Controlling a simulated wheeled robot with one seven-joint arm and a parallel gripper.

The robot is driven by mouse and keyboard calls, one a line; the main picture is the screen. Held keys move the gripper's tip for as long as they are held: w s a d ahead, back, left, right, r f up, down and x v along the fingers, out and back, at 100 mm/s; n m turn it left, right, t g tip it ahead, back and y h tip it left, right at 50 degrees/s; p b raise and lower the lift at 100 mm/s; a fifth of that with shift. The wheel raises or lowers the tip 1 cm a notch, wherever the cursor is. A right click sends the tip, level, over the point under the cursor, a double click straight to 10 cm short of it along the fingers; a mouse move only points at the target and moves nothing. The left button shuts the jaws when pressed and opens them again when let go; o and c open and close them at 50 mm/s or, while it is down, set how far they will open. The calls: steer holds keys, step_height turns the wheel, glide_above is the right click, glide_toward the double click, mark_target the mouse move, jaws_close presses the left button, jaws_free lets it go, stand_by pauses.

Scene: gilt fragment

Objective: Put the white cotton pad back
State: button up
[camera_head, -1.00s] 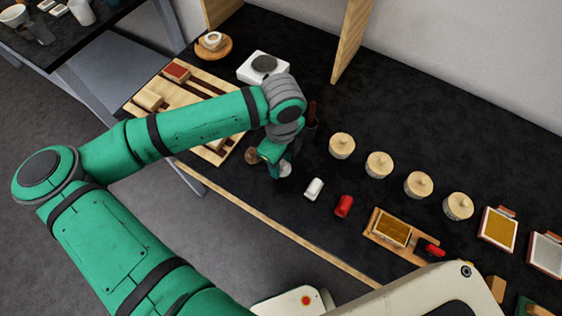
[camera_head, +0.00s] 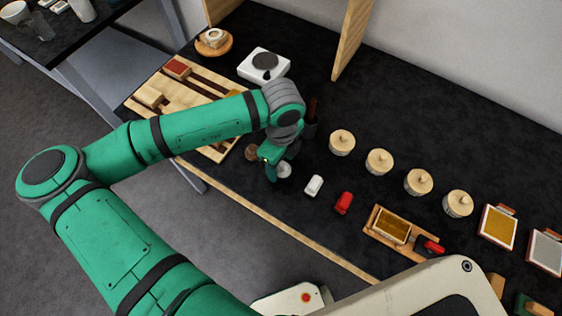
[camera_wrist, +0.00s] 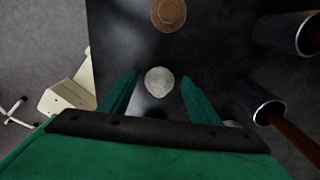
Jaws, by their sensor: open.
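The white cotton pad (camera_wrist: 159,81) is a small round whitish disc that appears to lie on the dark bench top. In the head view it shows (camera_head: 284,170) partly behind my gripper (camera_head: 272,166). In the wrist view my gripper (camera_wrist: 158,88) is open, with one green finger on the left of the pad and one on the right. A gap shows between the pad and each finger. I cannot tell how high the fingertips are above the bench.
A brown round disc (camera_wrist: 168,14) lies beyond the pad. Dark cylindrical holders (camera_wrist: 268,110) stand close on the right in the wrist view. A slatted wooden rack (camera_head: 215,152), a white device (camera_head: 263,64), several lidded jars (camera_head: 342,143) and white and red blocks (camera_head: 314,185) are around.

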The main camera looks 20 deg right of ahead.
step_height(320, 180, up, 12)
stand_by(0.5)
steer(key=shift+w+d, duration=0.1)
steer(key=shift+w, duration=0.05)
